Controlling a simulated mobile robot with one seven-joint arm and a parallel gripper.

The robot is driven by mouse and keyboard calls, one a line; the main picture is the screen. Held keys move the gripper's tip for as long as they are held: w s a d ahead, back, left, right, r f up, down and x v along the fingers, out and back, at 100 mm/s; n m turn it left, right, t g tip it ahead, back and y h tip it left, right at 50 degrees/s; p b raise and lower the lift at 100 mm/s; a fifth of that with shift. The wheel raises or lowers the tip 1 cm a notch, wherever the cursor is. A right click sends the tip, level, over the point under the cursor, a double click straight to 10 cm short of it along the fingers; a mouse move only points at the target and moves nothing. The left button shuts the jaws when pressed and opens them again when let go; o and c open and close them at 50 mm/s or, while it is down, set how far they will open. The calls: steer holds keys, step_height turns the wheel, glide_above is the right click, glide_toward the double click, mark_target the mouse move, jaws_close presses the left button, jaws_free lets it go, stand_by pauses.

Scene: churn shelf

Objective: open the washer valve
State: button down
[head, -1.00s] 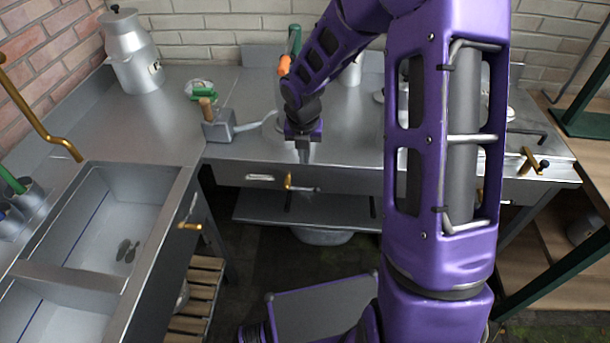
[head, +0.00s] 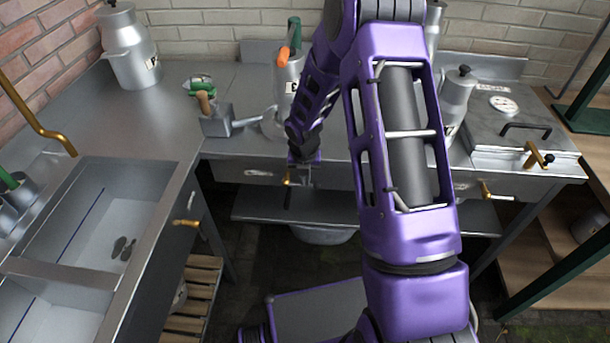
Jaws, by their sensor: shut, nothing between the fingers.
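A small brass valve (head: 287,178) with a dark stem sits on the front edge of the back bench, left of centre. My gripper (head: 305,180) is shut and points down, just right of this valve; it hides the lever side, and I cannot tell whether they touch. More brass valves show: one on the sink front (head: 186,222), one on the right bench front (head: 490,191), and one with a dark-ended handle by the lidded vat (head: 540,157). I cannot read which is the washer's.
The double sink (head: 100,265) fills the left front. Floor is open between sink and bench.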

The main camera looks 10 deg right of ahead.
steer(key=shift+d+p, duration=0.1)
steer(key=shift+p, duration=0.2)
steer(key=shift+t+y, duration=0.3)
steer(key=shift+y, duration=0.4)
steer(key=shift+s+d+f, duration=0.1)
steer(key=shift+d+f, duration=0.1)
steer(key=shift+f, duration=0.85)
steer(key=shift+s+d+f, duration=0.1)
steer(key=shift+d+f, duration=0.1)
steer(key=shift+f, duration=0.95)
steer(key=shift+p, duration=0.3)
